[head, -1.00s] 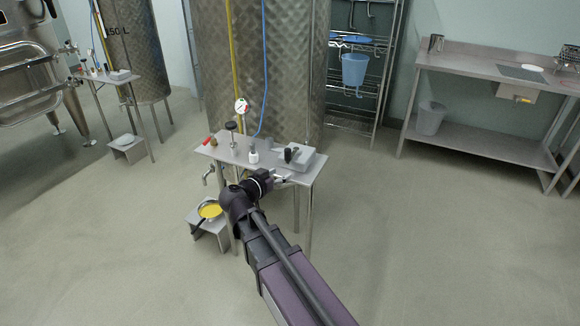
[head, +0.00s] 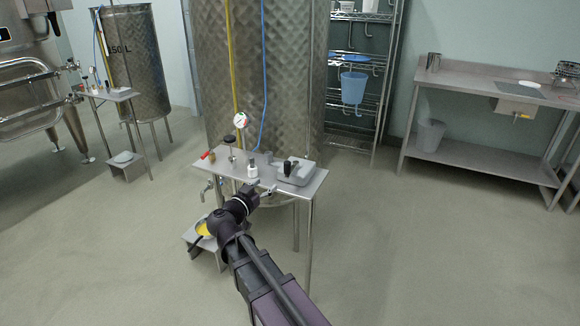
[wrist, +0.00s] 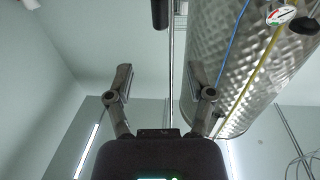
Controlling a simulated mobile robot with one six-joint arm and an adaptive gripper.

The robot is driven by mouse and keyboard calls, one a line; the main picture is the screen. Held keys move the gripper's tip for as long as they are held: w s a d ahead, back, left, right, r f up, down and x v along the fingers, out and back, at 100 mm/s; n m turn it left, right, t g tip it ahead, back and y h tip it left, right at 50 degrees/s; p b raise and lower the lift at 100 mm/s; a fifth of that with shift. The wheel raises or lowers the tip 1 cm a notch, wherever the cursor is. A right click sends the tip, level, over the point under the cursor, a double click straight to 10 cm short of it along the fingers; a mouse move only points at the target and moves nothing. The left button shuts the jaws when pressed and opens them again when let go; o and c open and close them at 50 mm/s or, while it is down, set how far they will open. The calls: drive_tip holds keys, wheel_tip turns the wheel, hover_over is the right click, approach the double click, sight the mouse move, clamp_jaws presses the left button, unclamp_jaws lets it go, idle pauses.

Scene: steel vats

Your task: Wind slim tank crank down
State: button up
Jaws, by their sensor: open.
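The big dimpled steel tank (head: 275,80) stands behind a small steel table (head: 306,192); it also shows in the wrist view (wrist: 235,75). A grey box (head: 297,178) with an upright black handle (head: 287,167) sits at the table's right end; it looks like the crank unit, but I cannot tell for sure. My gripper (head: 271,189) is at the table's front edge, left of the box and apart from the handle. In the wrist view my gripper (wrist: 163,90) is open and empty. A black handle-like end (wrist: 160,13) hangs at the top, beyond the fingers.
A gauge (head: 241,120), a white bottle (head: 253,171) and a red-handled part (head: 207,155) are at the table's left and middle. A yellow-filled pan (head: 205,230) sits on a low stand. A smaller tank marked 50 L (head: 130,75) stands left. Floor at right is clear.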

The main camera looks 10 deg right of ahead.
sight(286, 167)
drive_tip(key=x, duration=1.3)
drive_tip(key=shift+d, duration=0.1)
drive_tip(key=shift+c, duration=0.2)
clamp_jaws()
drive_tip(key=shift+d, duration=0.3)
drive_tip(key=shift+a, duration=0.35)
